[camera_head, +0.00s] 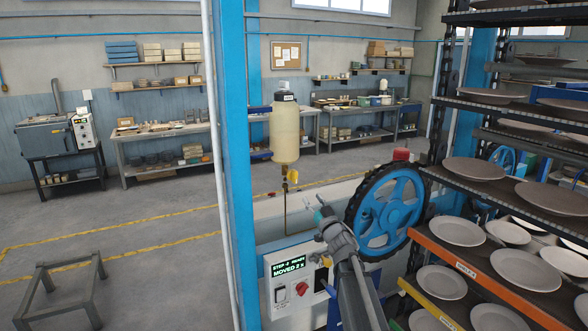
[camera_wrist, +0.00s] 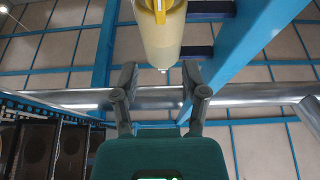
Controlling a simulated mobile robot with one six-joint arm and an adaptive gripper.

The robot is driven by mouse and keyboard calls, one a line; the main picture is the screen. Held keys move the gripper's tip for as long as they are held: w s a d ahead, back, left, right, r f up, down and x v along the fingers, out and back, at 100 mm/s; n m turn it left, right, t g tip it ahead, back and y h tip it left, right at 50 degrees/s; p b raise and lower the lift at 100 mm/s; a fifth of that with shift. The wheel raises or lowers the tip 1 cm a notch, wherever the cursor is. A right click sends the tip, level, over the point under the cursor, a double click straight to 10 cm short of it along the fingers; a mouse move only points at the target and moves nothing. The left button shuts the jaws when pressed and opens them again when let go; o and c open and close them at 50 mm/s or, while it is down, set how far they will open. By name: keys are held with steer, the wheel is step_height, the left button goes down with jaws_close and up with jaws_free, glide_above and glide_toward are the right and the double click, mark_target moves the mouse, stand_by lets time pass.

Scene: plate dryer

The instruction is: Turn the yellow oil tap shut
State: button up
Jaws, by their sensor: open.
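The yellow oil tap (camera_head: 292,176) sits under a cream oil bottle (camera_head: 285,135) that is fixed beside the blue post. A thin pipe runs down below the tap. In the wrist view the bottle (camera_wrist: 163,40) hangs at the top centre, with a yellow part (camera_wrist: 158,8) at the top edge, cut off by the frame. My gripper (camera_head: 319,211) is open and empty, below and to the right of the tap, apart from it. In the wrist view its two fingers (camera_wrist: 161,88) stand spread, with nothing between them. The tap handle's exact angle is too small to tell.
A blue handwheel (camera_head: 388,212) with a dark toothed rim is close right of my gripper. A rack of plates (camera_head: 480,235) fills the right side. The blue post (camera_head: 233,150) stands left. A control panel (camera_head: 291,284) with a display and red knob is below.

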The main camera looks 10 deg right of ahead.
mark_target(296, 174)
stand_by(0.4)
steer(key=p+x, duration=0.5)
steer(key=x, duration=0.9)
steer(key=shift+s, duration=0.1)
